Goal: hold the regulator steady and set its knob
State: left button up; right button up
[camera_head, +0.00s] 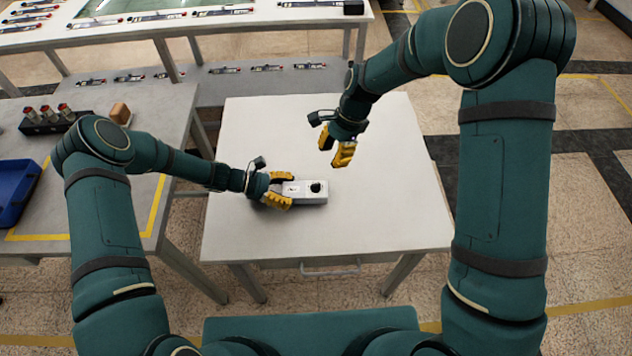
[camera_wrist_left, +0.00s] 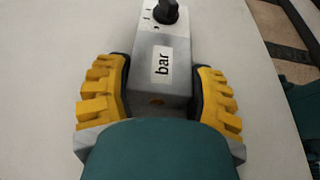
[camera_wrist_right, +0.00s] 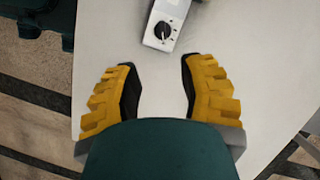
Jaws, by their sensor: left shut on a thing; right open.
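The regulator (camera_head: 305,195) is a grey box lying on the white table, with a black knob (camera_head: 316,187) on its top near the right end. My left gripper (camera_head: 280,190) is shut on the regulator's left end. In the left wrist view the yellow fingers sit on both sides of the grey body (camera_wrist_left: 160,85), by a "bar" label; the knob (camera_wrist_left: 165,12) is at the top. My right gripper (camera_head: 335,152) is open and empty, above the table and up and to the right of the knob. In the right wrist view the knob (camera_wrist_right: 163,30) lies beyond the open fingertips (camera_wrist_right: 158,70).
The white table (camera_head: 380,210) is otherwise clear. A grey bench (camera_head: 100,210) on the left holds a blue bin (camera_head: 17,190), a dark rack with red-topped items (camera_head: 48,118) and a brown block (camera_head: 120,113). A long bench with several tools stands at the back.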

aim_at(317, 184)
jog(key=shift+m+y, duration=0.3)
jog(key=x, duration=1.1)
jog(key=shift+w+f, duration=0.15)
jog(key=shift+f, duration=0.2)
grip_shut()
